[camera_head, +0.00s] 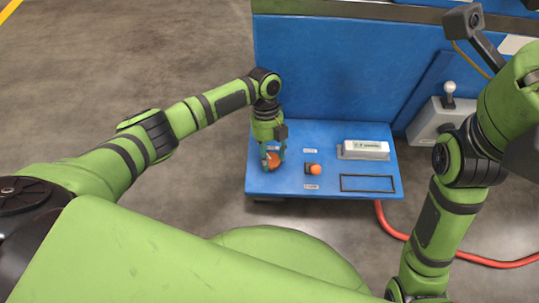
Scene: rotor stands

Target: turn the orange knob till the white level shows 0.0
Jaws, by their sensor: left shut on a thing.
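My left gripper (271,160) points down onto the blue panel and is shut on an orange knob (273,162), which its fingers partly hide. A second orange control (316,170), round and on a dark base, sits just to the right and is untouched. The white level (367,149) rests at the back right of the panel; its small display is too small to read. My right arm comes down on the right of the view, and its gripper does not show.
The blue panel (283,187) has small white labels and a black-outlined rectangle (367,183) at the front right. A blue wall rises behind it. A grey box with a lever (436,117) stands to the right, and a red hose (390,229) runs along the floor.

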